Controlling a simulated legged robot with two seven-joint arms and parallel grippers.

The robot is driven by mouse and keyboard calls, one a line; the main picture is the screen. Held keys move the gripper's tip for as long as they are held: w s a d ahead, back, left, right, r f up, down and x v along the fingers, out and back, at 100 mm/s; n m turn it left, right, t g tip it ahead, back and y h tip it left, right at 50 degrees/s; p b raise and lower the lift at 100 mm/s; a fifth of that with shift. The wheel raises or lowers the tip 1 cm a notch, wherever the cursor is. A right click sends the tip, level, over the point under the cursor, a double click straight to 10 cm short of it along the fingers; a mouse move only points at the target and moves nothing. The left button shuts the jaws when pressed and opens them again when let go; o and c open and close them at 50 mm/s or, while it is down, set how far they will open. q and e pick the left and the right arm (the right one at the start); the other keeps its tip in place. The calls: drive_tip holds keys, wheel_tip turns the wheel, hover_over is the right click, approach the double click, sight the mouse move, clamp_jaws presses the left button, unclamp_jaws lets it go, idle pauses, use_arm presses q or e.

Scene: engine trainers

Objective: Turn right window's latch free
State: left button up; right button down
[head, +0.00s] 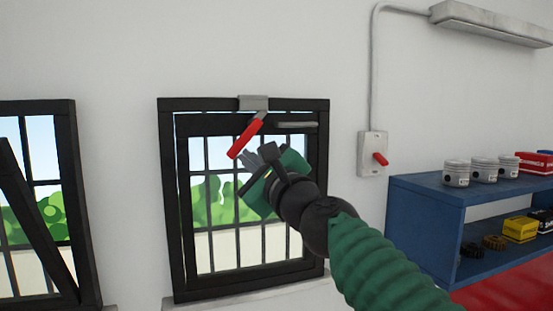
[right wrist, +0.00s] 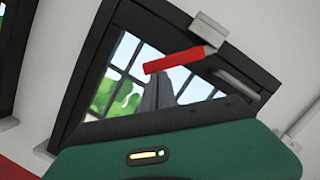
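The right window (head: 178,200) is a dark frame with a barred inner sash. Its latch is a grey bracket (head: 253,102) at the top middle, with a red handle (head: 247,138) slanting down and to the left. The red handle also shows in the right wrist view (right wrist: 178,61), with the bracket (right wrist: 208,31) at its upper right. My right gripper (head: 258,157) is just below and right of the handle's lower end. Its grey fingers look together, with nothing seen between them. In the wrist view their tips are close under the handle; contact is unclear. My left gripper is out of view.
A grey pull bar (head: 297,125) is on the sash's top right. Left is another window (head: 75,180) with a tilted sash. On the right are a wall switch box (head: 370,150) with a red lever and a blue shelf (head: 425,200) holding pistons (head: 456,173) and boxes.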

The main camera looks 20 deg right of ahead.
sight(233, 151)
drive_tip(key=a+m, duration=0.1)
drive_tip(key=m, duration=0.1)
drive_tip(key=a+r+m+h, duration=0.1)
drive_tip(key=m, duration=0.1)
drive_tip(key=a+m+t+h, duration=0.1)
drive_tip(key=m, duration=0.1)
drive_tip(key=shift+r+m+p, duration=0.4)
drive_tip(key=shift+a+r+m+h, duration=0.25)
drive_tip(key=shift+r+m+h, duration=0.15)
drive_tip(key=shift+m, duration=0.75)
drive_tip(key=shift+a+r+m+h, duration=0.3)
drive_tip(key=shift+r+m, duration=0.15)
drive_tip(key=shift+m, duration=0.7)
